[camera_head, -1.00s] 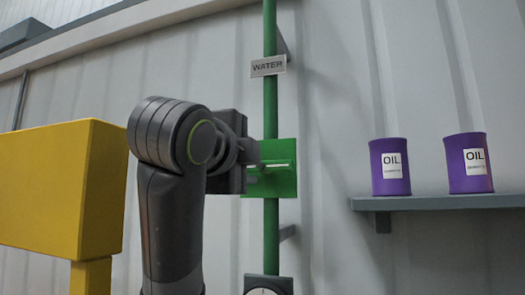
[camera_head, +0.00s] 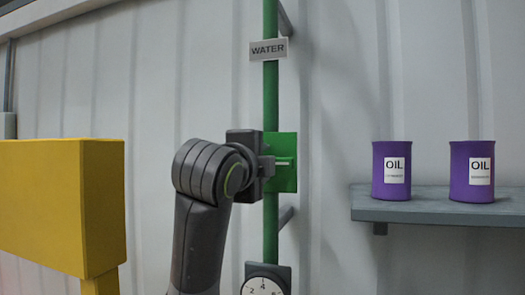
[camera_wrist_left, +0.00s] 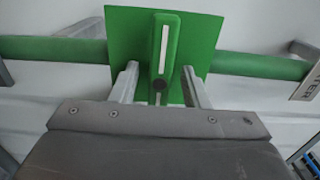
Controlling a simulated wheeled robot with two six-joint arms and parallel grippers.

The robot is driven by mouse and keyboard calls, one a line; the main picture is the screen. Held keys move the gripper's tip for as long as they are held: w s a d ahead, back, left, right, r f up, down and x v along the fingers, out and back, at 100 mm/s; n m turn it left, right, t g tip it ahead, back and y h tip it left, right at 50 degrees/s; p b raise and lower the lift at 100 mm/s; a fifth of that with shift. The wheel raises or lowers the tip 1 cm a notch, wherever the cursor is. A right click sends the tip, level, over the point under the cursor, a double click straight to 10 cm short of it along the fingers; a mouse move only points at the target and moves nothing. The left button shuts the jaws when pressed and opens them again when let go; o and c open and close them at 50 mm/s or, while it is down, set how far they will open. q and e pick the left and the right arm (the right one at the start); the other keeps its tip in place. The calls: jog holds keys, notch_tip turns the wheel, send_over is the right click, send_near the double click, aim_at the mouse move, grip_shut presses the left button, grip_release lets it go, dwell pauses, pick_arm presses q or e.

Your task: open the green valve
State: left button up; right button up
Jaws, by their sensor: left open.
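The green valve (camera_head: 286,178) is a square green plate on a vertical green pipe (camera_head: 271,105) under a WATER sign (camera_head: 268,50). In the left wrist view its green handle (camera_wrist_left: 172,50), with a white stripe, lies across the pipe (camera_wrist_left: 260,66). My left gripper (camera_head: 272,162) is in front of the valve in the head view and hides the plate's left part. In the wrist view its two fingers (camera_wrist_left: 160,83) are apart, one on each side of the handle's lower end. Contact with the handle cannot be told. My right gripper is not in view.
A yellow box-shaped body on a post (camera_head: 60,200) stands at the left. A grey shelf (camera_head: 440,208) on the right wall holds two purple oil cans (camera_head: 391,170). A dial gauge (camera_head: 262,287) is below the valve. Wall brackets stick out behind the pipe.

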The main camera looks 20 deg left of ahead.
pick_arm(q)
jog(key=shift+w, duration=0.5)
jog(key=shift+s, duration=0.1)
grip_shut()
